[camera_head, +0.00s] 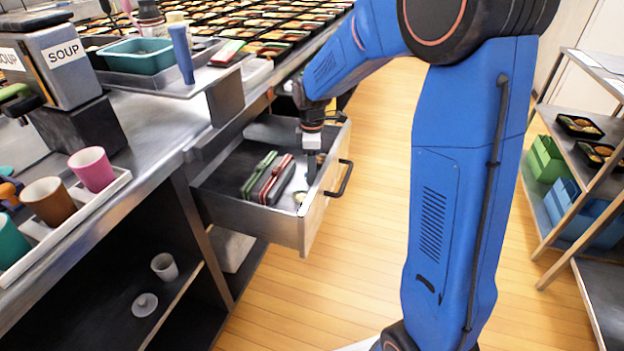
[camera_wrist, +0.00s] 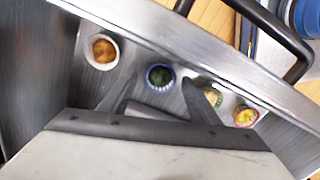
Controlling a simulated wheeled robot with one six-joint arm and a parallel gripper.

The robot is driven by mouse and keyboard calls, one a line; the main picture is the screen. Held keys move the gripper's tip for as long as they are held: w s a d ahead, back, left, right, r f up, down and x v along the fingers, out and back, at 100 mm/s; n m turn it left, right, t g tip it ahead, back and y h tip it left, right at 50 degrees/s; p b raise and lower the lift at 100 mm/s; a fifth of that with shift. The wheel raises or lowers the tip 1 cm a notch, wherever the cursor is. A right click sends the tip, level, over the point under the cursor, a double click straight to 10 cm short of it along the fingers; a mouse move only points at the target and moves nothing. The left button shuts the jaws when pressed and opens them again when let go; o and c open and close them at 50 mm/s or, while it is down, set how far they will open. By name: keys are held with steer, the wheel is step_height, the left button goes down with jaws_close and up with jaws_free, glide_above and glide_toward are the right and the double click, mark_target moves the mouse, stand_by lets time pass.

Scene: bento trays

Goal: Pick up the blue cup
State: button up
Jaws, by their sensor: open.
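The blue cup (camera_wrist: 160,76) is small and round, with a blue rim and dark green contents. It stands upright on the metal floor of the open drawer (camera_head: 262,225), near the front wall. My gripper (camera_wrist: 158,88) is open and empty inside the drawer, with one finger on each side of the cup's near edge in the wrist view. I cannot tell whether they touch it. In the head view my gripper (camera_head: 311,172) reaches down into the drawer from above, and the blue cup cannot be made out there.
A white cup with orange contents (camera_wrist: 102,50) stands left of the blue cup. Two more small cups stand to the right, one (camera_wrist: 246,117) with red and yellow contents. Green and red cases (camera_head: 268,180) lie in the drawer. The drawer handle (camera_head: 344,180) sticks out in front.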

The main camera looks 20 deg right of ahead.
steer(key=shift+f, duration=0.75)
steer(key=shift+c, duration=0.4)
steer(key=c, duration=0.9)
steer(key=shift+r, duration=0.1)
steer(key=shift+c, duration=0.2)
